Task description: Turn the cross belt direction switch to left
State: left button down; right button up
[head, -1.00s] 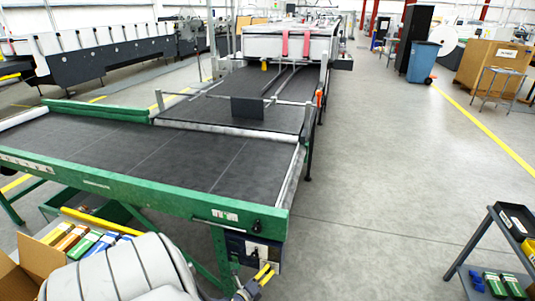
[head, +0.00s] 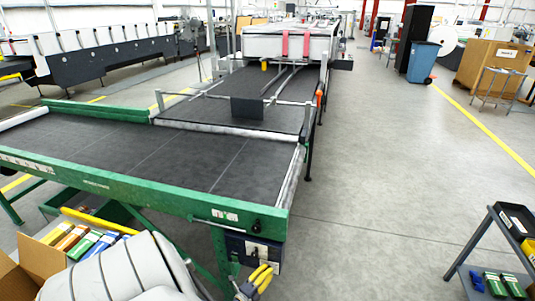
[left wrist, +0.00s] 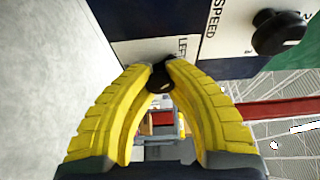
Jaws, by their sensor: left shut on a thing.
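The cross belt direction switch is a small black knob (left wrist: 160,78) on a white plate marked LEFT (left wrist: 185,48) in the left wrist view. My left gripper (left wrist: 160,68) has its two yellow fingers closed on the knob, one on each side. In the head view my left gripper (head: 261,274) is at the dark control box (head: 238,246) under the green conveyor's near right corner. The knob's pointing direction is hidden between the fingers. My right gripper is not in view.
A second black knob (left wrist: 279,32), beside the word SPEED (left wrist: 214,16), sits close to the gripper. The green-framed cross belt (head: 140,190) lies above the box. An open carton (head: 40,262) stands at left and a dark cart (head: 490,225) at right. Floor between is clear.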

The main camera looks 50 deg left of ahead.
pick_arm(q)
jog(key=shift+a+r, duration=0.15)
jog(key=shift+a, duration=0.35)
jog(key=c, duration=1.5)
grip_release()
jog(key=o, duration=0.4)
jog(key=shift+d, duration=0.3)
jog(key=shift+s, duration=0.1)
jog(key=v, duration=1.2)
